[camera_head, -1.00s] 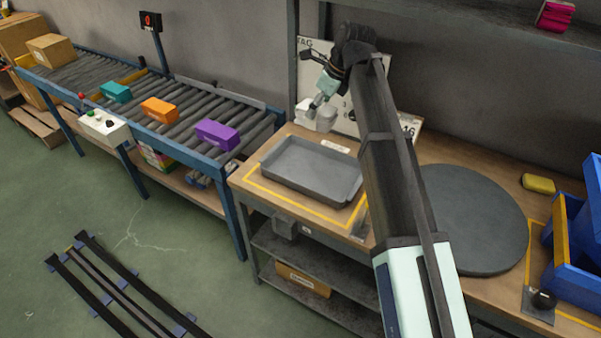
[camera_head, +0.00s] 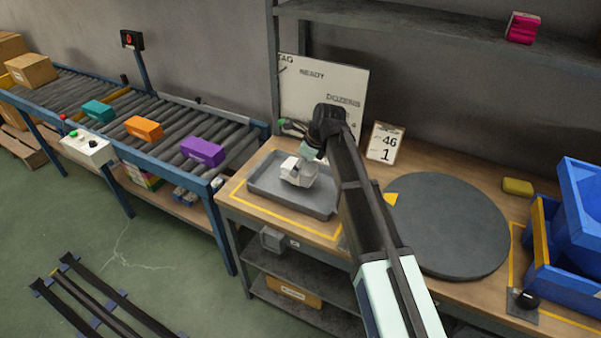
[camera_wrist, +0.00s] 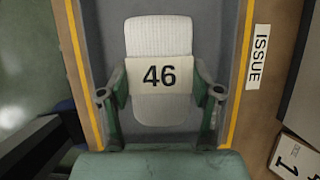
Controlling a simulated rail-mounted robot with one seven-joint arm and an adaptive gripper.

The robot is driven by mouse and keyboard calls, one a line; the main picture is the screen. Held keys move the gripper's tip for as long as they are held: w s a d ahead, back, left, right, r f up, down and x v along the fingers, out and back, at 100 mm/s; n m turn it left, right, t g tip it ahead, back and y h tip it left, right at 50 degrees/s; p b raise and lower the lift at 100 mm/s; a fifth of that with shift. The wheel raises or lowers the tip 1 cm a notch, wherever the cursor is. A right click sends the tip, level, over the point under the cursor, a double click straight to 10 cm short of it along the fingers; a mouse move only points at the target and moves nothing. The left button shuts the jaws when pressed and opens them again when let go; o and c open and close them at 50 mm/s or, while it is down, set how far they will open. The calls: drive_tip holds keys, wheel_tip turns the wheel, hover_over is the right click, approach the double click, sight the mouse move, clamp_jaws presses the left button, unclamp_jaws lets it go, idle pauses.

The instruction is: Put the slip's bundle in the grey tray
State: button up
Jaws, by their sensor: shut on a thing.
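The slip (camera_head: 386,142) stands at the back of the bench and reads 46 and 1; part of it shows in the wrist view (camera_wrist: 296,158). A white ribbed bundle (camera_wrist: 159,38) with a band reading 46 is between the fingers of my gripper (camera_wrist: 160,93), which is shut on its sides. In the head view the bundle (camera_head: 296,171) is within the outline of the grey tray (camera_head: 264,194), with my gripper (camera_head: 308,160) above it. I cannot tell whether the bundle touches the tray floor. No other bundle shows in the tray.
A label reading ISSUE (camera_wrist: 260,56) lies beside the tray. A white board (camera_head: 335,85) stands behind it. A round dark turntable (camera_head: 450,225) and blue bins (camera_head: 575,250) are to the right. A roller conveyor (camera_head: 165,125) with coloured boxes runs left.

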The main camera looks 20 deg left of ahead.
drive_tip(key=shift+f, duration=1.75)
drive_tip(key=shift+f, duration=0.15)
drive_tip(key=o, duration=1.2)
drive_tip(key=b+v, duration=0.1)
drive_tip(key=v, duration=1.1)
drive_tip(key=shift+a, duration=0.1)
